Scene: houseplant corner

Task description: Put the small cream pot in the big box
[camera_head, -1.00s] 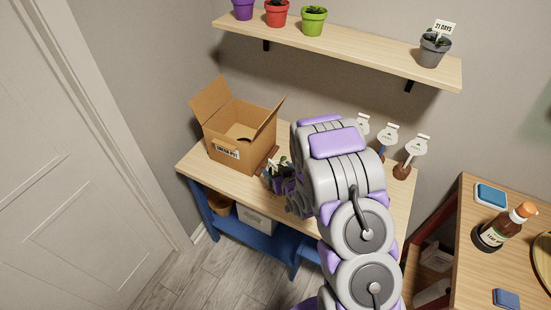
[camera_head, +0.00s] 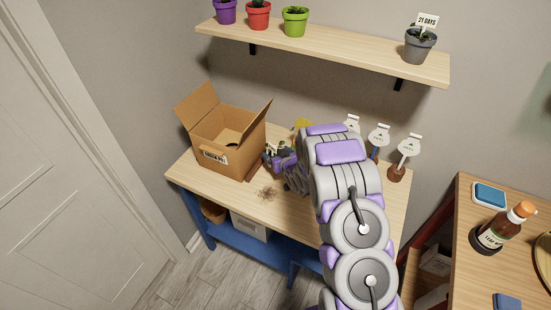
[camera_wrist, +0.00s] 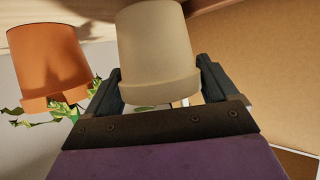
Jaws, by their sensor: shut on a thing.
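The small cream pot (camera_wrist: 156,45) fills the top middle of the wrist view, rim lower in the picture, between the two dark fingers of my gripper (camera_wrist: 158,75). The fingers are shut on it. In the head view my gripper (camera_head: 285,168) is over the table just right of the big box, and I cannot make out the cream pot there. The big box (camera_head: 222,157) is open brown cardboard with its flaps up, standing at the table's back left. Its brown cardboard wall (camera_wrist: 262,60) seems to fill the right of the wrist view.
An orange pot with a leafy plant (camera_wrist: 48,62) is left of the cream pot in the wrist view. Dark soil (camera_head: 268,192) lies on the wooden table (camera_head: 225,195). A shelf (camera_head: 350,55) with several potted plants hangs above.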

